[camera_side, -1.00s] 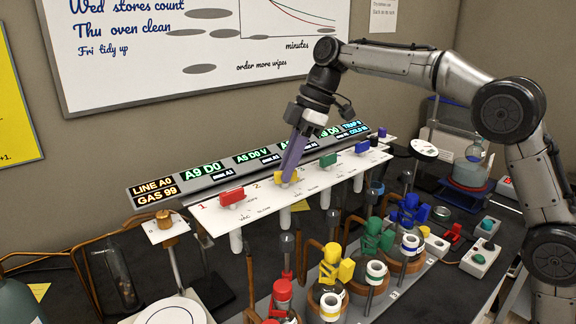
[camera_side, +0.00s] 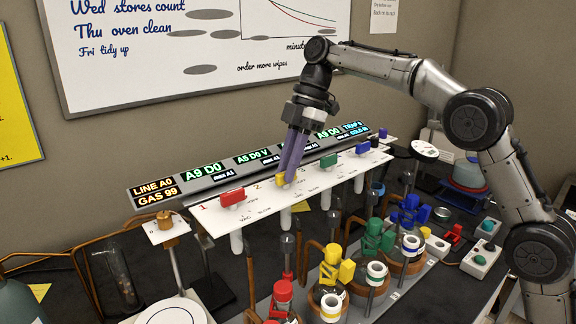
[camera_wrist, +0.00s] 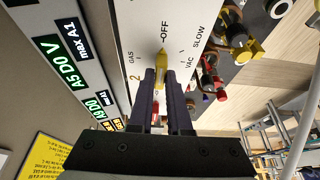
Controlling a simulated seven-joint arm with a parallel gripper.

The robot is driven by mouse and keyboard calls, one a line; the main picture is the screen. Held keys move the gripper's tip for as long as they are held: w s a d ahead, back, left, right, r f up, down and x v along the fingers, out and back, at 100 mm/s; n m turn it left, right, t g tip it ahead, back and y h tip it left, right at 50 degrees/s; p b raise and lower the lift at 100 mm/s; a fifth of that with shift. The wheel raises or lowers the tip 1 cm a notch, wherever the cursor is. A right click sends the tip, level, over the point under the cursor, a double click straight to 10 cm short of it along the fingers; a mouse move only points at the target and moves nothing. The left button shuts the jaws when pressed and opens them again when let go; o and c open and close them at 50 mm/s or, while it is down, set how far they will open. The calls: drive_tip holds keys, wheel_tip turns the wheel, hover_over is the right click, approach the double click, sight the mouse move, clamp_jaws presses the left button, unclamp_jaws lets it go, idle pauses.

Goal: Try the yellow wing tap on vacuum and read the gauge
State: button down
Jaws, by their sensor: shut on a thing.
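The yellow wing tap (camera_side: 280,181) sits on the white panel (camera_side: 213,220), at place 2, between the red and green taps. My gripper (camera_side: 287,180) reaches down from above, shut on it, and hides part of it. In the wrist view, the purple fingers (camera_wrist: 161,78) lie either side of the yellow tap's wing (camera_wrist: 161,60). Its pointed end faces the OFF mark, with GAS on one side and VAC and SLOW on the other. The gauge display (camera_side: 257,157) behind the tap reads A5 D0 V, with max A1 below.
The red tap (camera_side: 232,198), green tap (camera_side: 328,161) and blue tap (camera_side: 362,147) share the panel. Other displays read LINE A0, GAS 99 (camera_side: 154,191) and A9 D0 (camera_side: 201,171). Flasks with coloured clamps (camera_side: 330,275) crowd the bench in front.

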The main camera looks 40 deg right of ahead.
drive_tip(key=shift+r, duration=0.1)
drive_tip(key=c, duration=0.9)
unclamp_jaws()
drive_tip(key=shift+o, duration=0.2)
drive_tip(key=v, duration=0.5)
drive_tip(key=shift+w+d+r, duration=0.1)
drive_tip(key=shift+d+r, duration=0.05)
drive_tip(key=shift+v, duration=1)
